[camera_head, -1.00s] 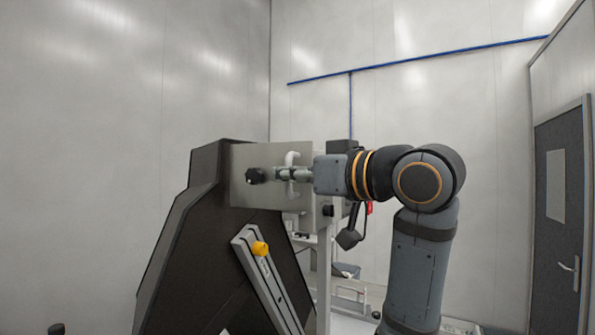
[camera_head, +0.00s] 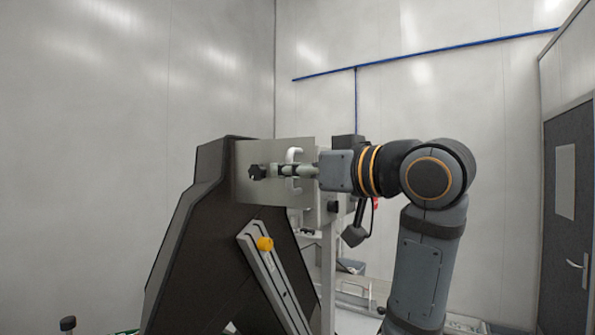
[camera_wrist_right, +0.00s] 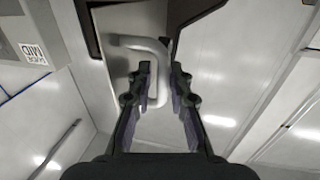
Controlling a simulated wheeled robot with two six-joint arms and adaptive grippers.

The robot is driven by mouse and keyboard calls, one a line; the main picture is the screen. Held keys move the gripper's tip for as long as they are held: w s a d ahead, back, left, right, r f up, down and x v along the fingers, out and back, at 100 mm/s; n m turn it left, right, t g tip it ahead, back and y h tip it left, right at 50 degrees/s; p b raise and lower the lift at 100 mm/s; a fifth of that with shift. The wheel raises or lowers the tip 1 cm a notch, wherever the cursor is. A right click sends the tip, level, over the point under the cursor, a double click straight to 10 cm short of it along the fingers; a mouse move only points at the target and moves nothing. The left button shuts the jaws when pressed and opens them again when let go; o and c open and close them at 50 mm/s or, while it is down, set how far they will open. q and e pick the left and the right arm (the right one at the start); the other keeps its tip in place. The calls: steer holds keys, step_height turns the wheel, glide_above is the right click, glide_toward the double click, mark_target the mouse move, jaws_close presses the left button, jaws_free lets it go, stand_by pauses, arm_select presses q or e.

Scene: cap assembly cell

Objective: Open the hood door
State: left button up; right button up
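The hood is a dark body (camera_head: 200,235) with a flat metal door panel (camera_head: 257,153) on its upper part. The panel carries a pale bent handle (camera_head: 293,156). My right gripper (camera_head: 283,171) reaches it from the right. Any small gap at the contact is hard to see. The panel stands close against the dark body. My left gripper is not in view.
A black knob (camera_head: 256,172) sits at the panel's left. A grey rail with a yellow knob (camera_head: 265,243) slopes down the body's side. Low equipment (camera_head: 352,285) stands behind my right arm. A grey room door (camera_head: 568,200) is at far right. The left wall side is clear.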

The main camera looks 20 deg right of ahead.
steer(key=v, duration=1.2)
steer(key=shift+d, duration=0.1)
